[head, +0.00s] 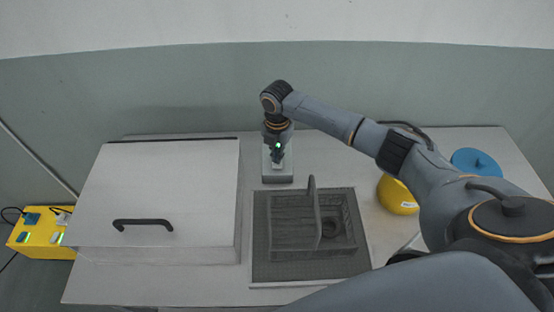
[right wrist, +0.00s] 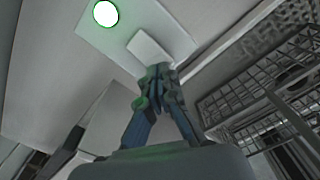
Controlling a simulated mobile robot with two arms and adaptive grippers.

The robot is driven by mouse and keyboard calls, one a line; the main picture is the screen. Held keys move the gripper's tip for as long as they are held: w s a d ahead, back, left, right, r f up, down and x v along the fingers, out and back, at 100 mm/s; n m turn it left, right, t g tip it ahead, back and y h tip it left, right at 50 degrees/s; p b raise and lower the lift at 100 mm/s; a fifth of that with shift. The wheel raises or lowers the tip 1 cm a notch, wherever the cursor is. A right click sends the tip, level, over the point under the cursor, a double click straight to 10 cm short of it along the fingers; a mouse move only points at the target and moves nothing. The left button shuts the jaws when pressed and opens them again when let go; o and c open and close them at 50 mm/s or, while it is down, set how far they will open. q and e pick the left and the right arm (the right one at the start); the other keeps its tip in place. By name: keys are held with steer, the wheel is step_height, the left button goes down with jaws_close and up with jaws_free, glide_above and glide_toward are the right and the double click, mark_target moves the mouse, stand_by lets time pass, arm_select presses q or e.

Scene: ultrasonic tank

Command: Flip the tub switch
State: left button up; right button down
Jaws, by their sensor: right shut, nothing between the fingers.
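The tub switch is a pale rocker (right wrist: 150,46) on a light plate (right wrist: 178,38), with a lit green lamp (right wrist: 105,13) beside it in the right wrist view. In the head view the switch panel (head: 278,179) stands at the back of the counter, between the lidded tub and the basket, partly hidden by my right gripper (head: 277,156). In the right wrist view my right gripper (right wrist: 158,72) is shut and empty, its fingertips at the rocker's lower edge. I cannot tell whether they touch it. My left gripper is not in view.
The tub's white lid (head: 165,185) is closed, with a black handle (head: 142,223). A wire basket (head: 292,235) stands on a dark grate right of it. A yellow round container (head: 396,196) and a blue lid (head: 476,162) are at right. A yellow box (head: 42,235) is at far left.

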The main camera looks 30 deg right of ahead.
mark_target(277, 165)
steer(key=shift+f+b, duration=0.65)
steer(key=shift+f, duration=0.45)
stand_by(0.5)
steer(key=shift+r, duration=0.1)
step_height(277, 165, up, 7)
steer(key=p, duration=0.7)
stand_by(0.4)
